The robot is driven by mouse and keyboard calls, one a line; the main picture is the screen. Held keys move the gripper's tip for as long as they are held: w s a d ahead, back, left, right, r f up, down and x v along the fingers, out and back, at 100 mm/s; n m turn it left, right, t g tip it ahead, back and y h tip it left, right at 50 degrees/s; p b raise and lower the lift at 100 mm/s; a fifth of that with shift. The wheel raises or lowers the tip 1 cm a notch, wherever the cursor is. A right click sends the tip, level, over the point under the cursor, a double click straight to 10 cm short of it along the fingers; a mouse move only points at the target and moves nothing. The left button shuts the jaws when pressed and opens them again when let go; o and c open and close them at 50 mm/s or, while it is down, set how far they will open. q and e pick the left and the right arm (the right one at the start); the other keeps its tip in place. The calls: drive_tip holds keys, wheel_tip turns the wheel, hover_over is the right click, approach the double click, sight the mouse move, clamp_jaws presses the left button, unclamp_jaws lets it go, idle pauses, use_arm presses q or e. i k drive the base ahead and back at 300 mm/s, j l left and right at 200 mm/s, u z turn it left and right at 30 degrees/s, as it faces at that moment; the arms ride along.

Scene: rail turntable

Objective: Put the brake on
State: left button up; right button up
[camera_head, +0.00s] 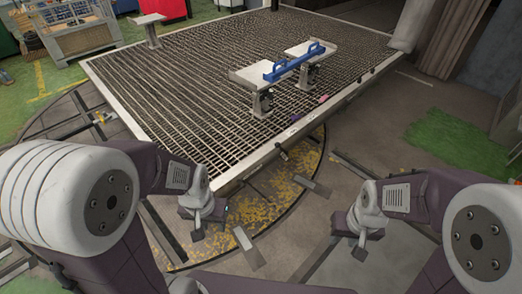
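The turntable deck (190,75) is a large dark grating with a pale metal rim, reaching from the near middle to the back. No part of it can be clearly identified as the brake. A small dark fitting (284,155) sticks out from its near right edge, too small to make out. My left gripper (197,232) hangs just off the deck's near corner, pointing down. My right gripper (359,252) hangs above the bare floor at the right, apart from the deck. Neither appears to hold anything. Their finger gaps are too small to judge.
Two grey pedestals with flat tops (254,77) stand on the deck, with a blue bar (293,62) lying across them. Another pedestal (150,29) stands far left. Yellow-stained curved flooring (275,205) lies below the near edge.

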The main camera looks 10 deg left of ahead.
sight(277, 145)
drive_tip(key=i+l+z, duration=0.1)
drive_tip(key=i+z, duration=0.15)
drive_tip(key=i, duration=0.9)
drive_tip(key=i+j+z, duration=0.15)
drive_tip(key=i+z, duration=0.15)
drive_tip(key=i, duration=0.8)
